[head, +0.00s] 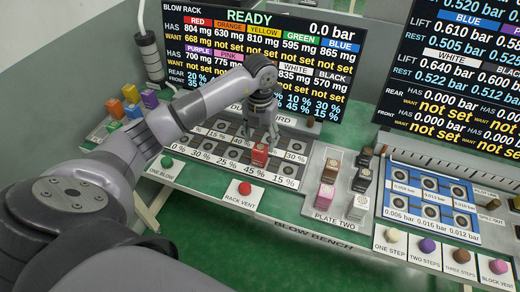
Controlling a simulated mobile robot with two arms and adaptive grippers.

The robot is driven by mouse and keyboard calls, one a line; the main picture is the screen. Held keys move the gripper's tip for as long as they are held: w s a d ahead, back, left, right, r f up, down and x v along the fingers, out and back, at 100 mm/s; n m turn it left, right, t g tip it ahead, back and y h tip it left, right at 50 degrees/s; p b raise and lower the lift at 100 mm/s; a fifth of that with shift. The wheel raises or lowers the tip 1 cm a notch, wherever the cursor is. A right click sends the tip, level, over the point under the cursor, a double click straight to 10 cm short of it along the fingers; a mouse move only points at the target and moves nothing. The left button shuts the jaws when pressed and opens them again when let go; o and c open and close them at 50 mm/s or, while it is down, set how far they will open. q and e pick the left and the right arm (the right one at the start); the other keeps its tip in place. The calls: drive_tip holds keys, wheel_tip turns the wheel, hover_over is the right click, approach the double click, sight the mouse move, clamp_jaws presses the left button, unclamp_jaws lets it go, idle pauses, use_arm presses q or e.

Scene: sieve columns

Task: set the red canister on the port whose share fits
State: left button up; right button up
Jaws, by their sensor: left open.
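The red canister (259,155) stands upright on the front row of the blow rack (217,150), behind a label that reads 45 %. My left gripper (262,137) comes down from above with its fingers open, directly over the canister's top. I cannot tell whether the fingers touch it. The blow rack screen (262,50) says READY and 0.0 bar, and lists red as has 804 mg, want 668 mg. My right gripper is not in view.
A red rack vent button (245,188) and a green button (167,161) sit in front. Pink (326,196), white and dark canisters stand at plate two on the right. Orange (130,93), yellow and purple canisters stand at the left. A blue plate (432,215) with ports lies far right.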

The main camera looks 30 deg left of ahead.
sight(260, 148)
use_arm(q)
wheel_tip(260, 148, up, 6)
drive_tip(key=shift+b, duration=0.45)
